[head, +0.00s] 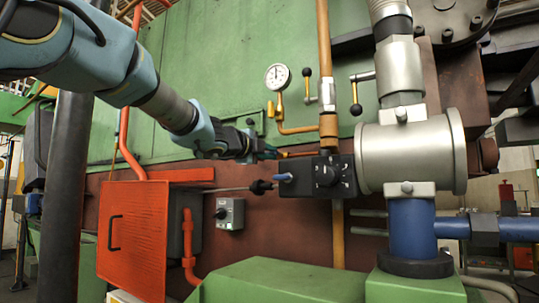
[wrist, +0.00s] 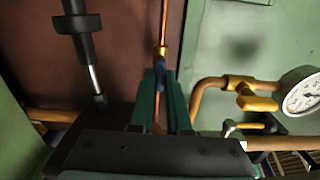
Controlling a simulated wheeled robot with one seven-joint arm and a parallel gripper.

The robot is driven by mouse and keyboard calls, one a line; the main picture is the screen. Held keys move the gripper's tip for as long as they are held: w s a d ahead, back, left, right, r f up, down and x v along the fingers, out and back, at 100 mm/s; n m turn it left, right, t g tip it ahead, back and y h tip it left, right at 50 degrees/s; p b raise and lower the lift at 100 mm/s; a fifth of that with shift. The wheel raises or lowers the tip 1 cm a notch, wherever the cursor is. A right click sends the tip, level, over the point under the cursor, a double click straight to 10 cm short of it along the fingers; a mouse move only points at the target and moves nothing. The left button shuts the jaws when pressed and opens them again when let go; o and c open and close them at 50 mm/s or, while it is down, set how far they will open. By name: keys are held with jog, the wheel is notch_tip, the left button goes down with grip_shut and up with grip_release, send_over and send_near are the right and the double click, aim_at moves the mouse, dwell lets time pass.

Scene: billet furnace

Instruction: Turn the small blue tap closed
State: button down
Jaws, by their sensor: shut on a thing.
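The small blue tap (wrist: 161,70) sits on a thin copper pipe (wrist: 165,25) in the wrist view. My gripper (wrist: 161,92) has its two green fingers around the tap's near part, shut on it. The lower part of the tap is hidden between the fingers. In the head view my gripper (head: 268,153) reaches in from the upper left to the pipe in front of the green and brown machine wall. The tap itself is too small and covered to make out there, so its exact angle cannot be told.
A round gauge (head: 277,77) on a brass pipe is close by, and also shows right of my fingers in the wrist view (wrist: 303,95). A black box (head: 320,177) with a blue lever (head: 283,177) is just below my gripper. An orange cabinet (head: 132,240) stands lower left.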

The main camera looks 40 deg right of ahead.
jog(key=c, duration=0.9)
grip_release()
jog(key=b+v, duration=0.1)
jog(key=v, duration=1)
